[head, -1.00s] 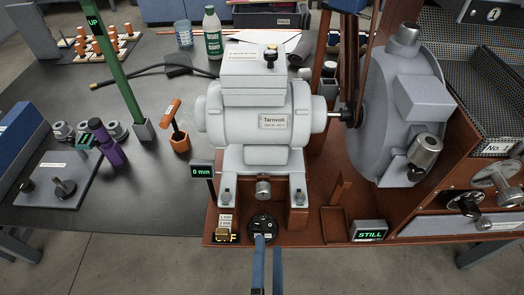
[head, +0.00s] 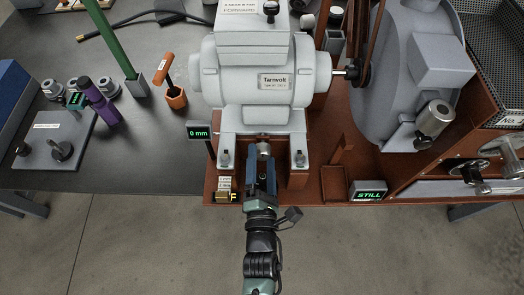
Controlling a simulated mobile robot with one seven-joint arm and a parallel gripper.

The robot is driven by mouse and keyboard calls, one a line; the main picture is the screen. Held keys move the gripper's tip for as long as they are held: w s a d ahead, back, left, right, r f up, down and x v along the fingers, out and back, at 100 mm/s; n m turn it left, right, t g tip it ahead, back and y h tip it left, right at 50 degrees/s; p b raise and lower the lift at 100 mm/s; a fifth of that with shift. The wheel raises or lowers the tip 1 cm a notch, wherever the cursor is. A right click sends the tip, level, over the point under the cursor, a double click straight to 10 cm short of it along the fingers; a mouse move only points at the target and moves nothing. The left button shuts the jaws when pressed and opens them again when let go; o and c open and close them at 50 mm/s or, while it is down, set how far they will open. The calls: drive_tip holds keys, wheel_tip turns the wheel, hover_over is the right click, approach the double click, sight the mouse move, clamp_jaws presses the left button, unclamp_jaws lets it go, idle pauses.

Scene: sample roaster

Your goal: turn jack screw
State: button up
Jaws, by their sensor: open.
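The grey Tarnvolt motor (head: 262,85) stands on a red-brown base (head: 225,185). Under its front, between two grey feet, sits a small round metal knob (head: 264,148), which looks like the jack screw head. My gripper (head: 262,162) comes in from the front edge, in line with this knob. Its blue fingers are open and their tips are at or just short of the knob; I cannot tell whether they touch or straddle it. The "0 mm" readout (head: 199,133) stands left of the motor feet. The black round dial on the base front is hidden by my gripper.
A brass piece by small labels (head: 226,196) lies close left of my gripper. To the right are the "STILL" display (head: 368,191) and an open red-brown tray (head: 334,185). An orange T-handle tool (head: 172,88) stands left of the motor. The floor in front is clear.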

drive_tip(key=shift+w, duration=1.1)
clamp_jaws()
